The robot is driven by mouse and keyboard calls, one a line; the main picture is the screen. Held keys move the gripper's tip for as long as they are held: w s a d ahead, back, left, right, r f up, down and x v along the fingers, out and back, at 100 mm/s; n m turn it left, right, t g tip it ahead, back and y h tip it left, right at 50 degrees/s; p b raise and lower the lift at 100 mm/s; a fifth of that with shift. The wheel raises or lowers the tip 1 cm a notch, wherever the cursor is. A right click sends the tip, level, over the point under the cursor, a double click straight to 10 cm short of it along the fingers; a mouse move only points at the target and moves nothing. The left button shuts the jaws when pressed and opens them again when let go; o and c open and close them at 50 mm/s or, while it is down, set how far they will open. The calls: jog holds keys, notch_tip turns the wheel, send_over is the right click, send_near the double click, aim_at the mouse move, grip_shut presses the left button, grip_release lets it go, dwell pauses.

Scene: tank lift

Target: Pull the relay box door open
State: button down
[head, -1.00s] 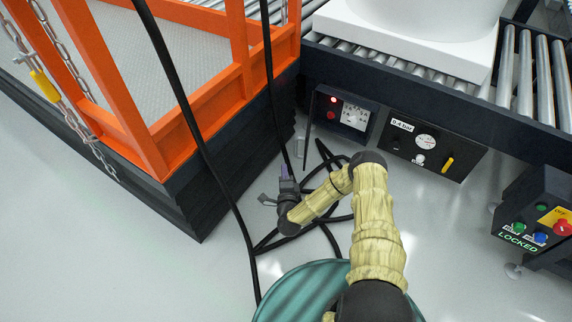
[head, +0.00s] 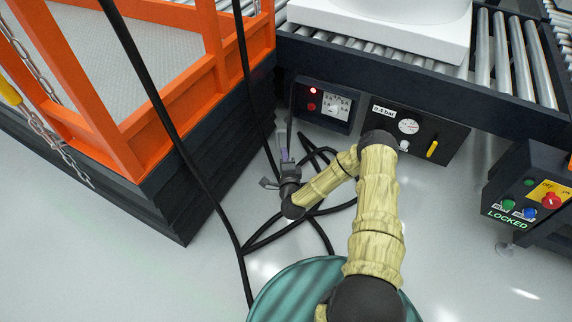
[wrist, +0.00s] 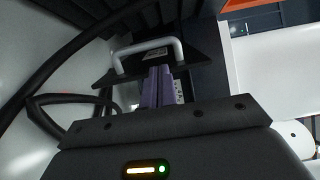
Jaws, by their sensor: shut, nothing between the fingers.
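The relay box (head: 323,104) is a dark box under the conveyor, with a red light, a red button and a white dial panel showing. Its door (head: 291,104) stands open at the box's left side, seen almost edge-on. In the wrist view the door (wrist: 118,68) is a dark panel with a pale bar handle (wrist: 146,52) and a label. My gripper (head: 285,150) is shut and empty at the door's lower end. Its purple fingers (wrist: 158,84) overlap the door panel below the handle in the wrist view; I cannot tell whether they touch it.
A gauge panel (head: 436,140) with a yellow lever is right of the box. A control box (head: 527,196) reading LOCKED stands farther right. The orange-railed lift (head: 150,160) is at left. Black cables (head: 262,240) loop over the floor near my arm.

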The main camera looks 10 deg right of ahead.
jog(key=w+b, duration=0.1)
jog(key=w, duration=0.1)
jog(key=w+b, duration=0.1)
jog(key=w, duration=0.2)
jog(key=shift+w+d+b, duration=0.2)
jog(key=shift+w+b, duration=0.05)
jog(key=shift+b, duration=0.05)
